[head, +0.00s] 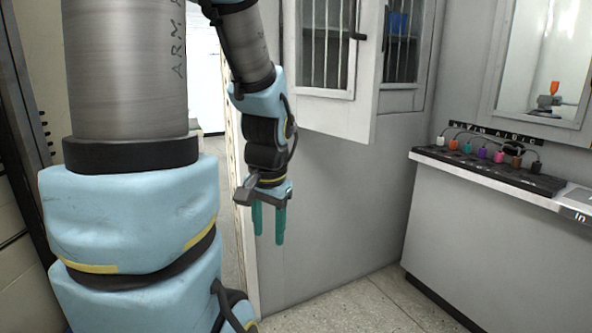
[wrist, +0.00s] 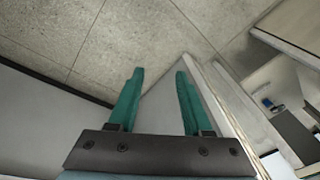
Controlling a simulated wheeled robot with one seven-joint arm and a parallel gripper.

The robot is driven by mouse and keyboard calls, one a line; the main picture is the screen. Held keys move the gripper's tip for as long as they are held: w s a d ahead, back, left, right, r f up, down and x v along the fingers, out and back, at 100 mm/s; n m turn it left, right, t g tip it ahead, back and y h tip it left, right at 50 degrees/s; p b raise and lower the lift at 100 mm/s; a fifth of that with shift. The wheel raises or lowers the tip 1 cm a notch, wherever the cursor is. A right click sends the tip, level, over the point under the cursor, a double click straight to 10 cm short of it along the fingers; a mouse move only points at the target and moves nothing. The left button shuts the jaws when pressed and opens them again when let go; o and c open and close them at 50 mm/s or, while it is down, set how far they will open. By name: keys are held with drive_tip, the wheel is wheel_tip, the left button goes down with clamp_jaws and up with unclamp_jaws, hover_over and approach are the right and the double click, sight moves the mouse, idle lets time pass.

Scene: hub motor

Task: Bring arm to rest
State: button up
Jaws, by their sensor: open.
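My arm hangs down at the left and middle of the head view. My gripper (head: 268,222) points downward with its two teal fingers apart and nothing between them. It hangs in front of a grey wall panel, close to the panel's left edge. In the wrist view my gripper (wrist: 157,100) is open over the floor, and the fingers hold nothing. Whether the fingers touch the wall edge behind them I cannot tell.
A white cabinet with an open barred door (head: 375,70) is above right of my gripper. A counter (head: 500,215) at the right carries a black rack (head: 490,172) with several coloured plugs. A doorway lies left of the panel. Tiled floor (head: 350,305) is clear between panel and counter.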

wheel_tip(320, 180, up, 16)
drive_tip(key=s+a+n+p, duration=0.1)
drive_tip(key=n+p, duration=0.3)
drive_tip(key=p, duration=1.4)
drive_tip(key=shift+s+f+g+h, duration=0.2)
drive_tip(key=shift+s+g+h, duration=0.15)
drive_tip(key=shift+s, duration=0.2)
drive_tip(key=shift+a, duration=0.1)
